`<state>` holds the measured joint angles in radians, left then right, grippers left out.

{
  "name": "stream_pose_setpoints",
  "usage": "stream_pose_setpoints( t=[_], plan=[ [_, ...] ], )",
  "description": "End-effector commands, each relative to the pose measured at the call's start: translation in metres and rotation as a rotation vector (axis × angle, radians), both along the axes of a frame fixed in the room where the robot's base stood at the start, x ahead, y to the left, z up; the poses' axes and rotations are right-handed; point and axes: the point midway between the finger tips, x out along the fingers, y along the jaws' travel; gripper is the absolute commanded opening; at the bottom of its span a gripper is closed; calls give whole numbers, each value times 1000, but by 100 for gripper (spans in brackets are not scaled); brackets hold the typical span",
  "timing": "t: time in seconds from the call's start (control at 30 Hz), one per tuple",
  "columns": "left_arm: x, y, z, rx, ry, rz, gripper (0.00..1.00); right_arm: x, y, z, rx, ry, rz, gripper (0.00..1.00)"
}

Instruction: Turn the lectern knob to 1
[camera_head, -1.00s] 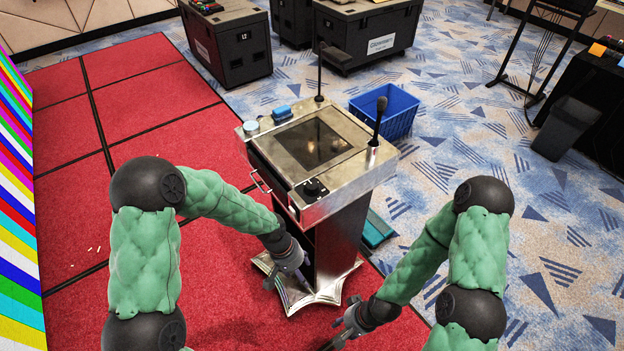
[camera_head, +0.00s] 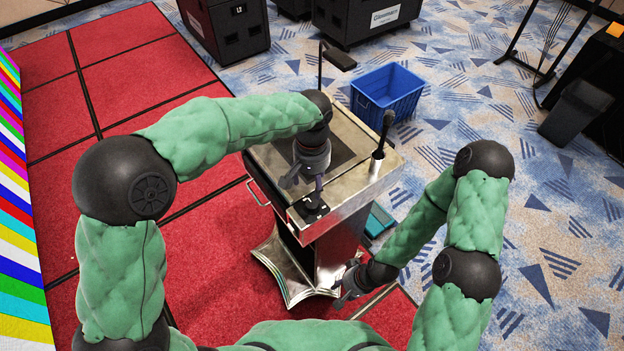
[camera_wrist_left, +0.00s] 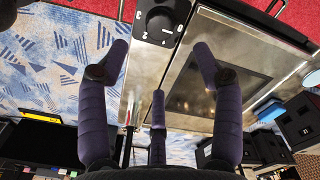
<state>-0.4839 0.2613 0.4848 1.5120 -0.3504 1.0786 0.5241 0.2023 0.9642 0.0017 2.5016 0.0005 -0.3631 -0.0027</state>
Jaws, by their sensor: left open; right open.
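The lectern (camera_head: 352,212) is a metal stand with a slanted top. Its black knob (camera_head: 313,204) sits on a dark plate at the near edge of the top. My right gripper (camera_head: 346,290) is open and empty, low beside the lectern base.
A dark bin (camera_head: 575,113) is at the right.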

Motion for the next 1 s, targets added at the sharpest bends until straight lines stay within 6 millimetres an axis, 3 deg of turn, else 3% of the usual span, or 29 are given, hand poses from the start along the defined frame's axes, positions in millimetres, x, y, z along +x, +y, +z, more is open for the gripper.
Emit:
stream_pose_setpoints(
  t=[0.23,0.7,1.0],
  plan=[
    [-1,0,-15,3,2,0,66,-2,0,-1,1,4,1,41],
    [-1,0,-91,2,2,0,66,-1,0,-7,1,3,1,41],
    [-1,0,-107,1,0,0,66,-1,0,-8,1,3,1,41]
  ],
)
